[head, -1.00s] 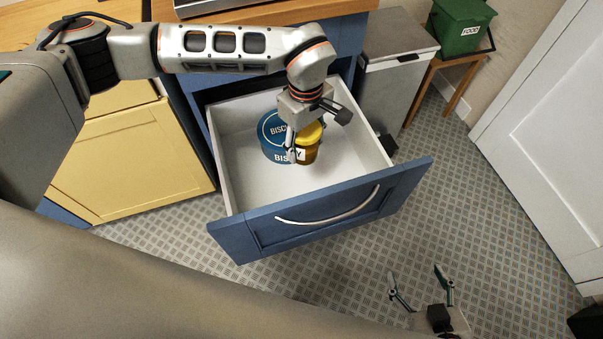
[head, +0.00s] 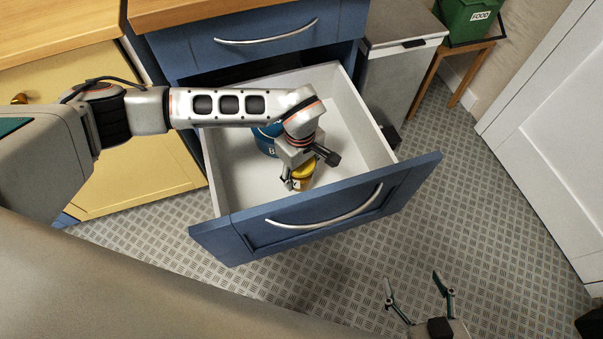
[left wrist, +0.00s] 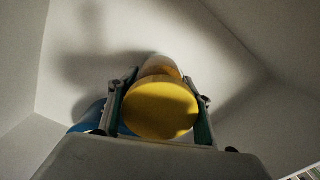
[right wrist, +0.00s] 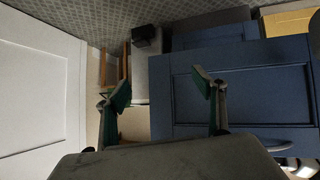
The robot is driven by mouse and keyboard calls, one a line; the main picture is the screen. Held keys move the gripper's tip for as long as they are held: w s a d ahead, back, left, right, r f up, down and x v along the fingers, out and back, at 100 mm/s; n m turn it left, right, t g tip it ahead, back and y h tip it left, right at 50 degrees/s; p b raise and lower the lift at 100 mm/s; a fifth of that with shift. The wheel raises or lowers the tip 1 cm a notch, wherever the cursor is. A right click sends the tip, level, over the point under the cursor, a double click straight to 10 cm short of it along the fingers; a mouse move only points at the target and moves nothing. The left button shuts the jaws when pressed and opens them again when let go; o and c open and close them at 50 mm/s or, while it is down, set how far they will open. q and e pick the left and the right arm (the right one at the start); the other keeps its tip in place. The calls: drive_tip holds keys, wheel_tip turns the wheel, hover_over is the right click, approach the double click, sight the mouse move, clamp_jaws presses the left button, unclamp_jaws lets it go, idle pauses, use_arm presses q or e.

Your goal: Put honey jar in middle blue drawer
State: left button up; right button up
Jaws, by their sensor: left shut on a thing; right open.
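The honey jar (head: 303,174) has a yellow lid and an amber body with a pale label. My left gripper (head: 299,181) is shut on it inside the open blue drawer (head: 235,187). In the left wrist view the yellow lid (left wrist: 160,108) fills the space between the fingers of my left gripper (left wrist: 158,104). Whether the jar touches the drawer floor is hard to tell. My right gripper (head: 420,290) is open and empty, in front of the drawer at the lower right; its spread fingers also show in the right wrist view (right wrist: 167,95).
A blue biscuit tin (head: 265,140) stands in the drawer, partly hidden by my left arm. A closed blue drawer (head: 265,40) is above. A grey bin (head: 392,75) and a green food caddy (head: 470,20) on a stool stand right. The drawer's right side has free floor.

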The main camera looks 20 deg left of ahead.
use_arm(q)
drive_tip(key=shift+f, duration=0.85)
drive_tip(key=shift+c, duration=0.7)
drive_tip(key=shift+f, duration=0.1)
drive_tip(key=o, duration=1.5)
use_arm(e)
drive_tip(key=shift+w+a+r, duration=0.5)
drive_tip(key=shift+r, duration=0.05)
use_arm(q)
drive_tip(key=r+p, duration=0.1)
drive_tip(key=r, duration=0.2)
drive_tip(key=shift+w+r, duration=0.1)
drive_tip(key=shift+w, duration=0.1)
wheel_tip(320, 180, up, 8)
drive_tip(key=shift+s+r+p, duration=0.15)
drive_tip(key=shift+r+p, duration=0.1)
drive_tip(key=shift+p, duration=0.95)
drive_tip(key=shift+r, duration=0.2)
use_arm(e)
drive_tip(key=shift+s+d+f, duration=0.15)
drive_tip(key=shift+s+d, duration=0.15)
drive_tip(key=shift+d, duration=0.2)
drive_tip(key=shift+s+d+f, duration=0.15)
drive_tip(key=shift+s+d, duration=0.1)
drive_tip(key=shift+d, duration=0.2)
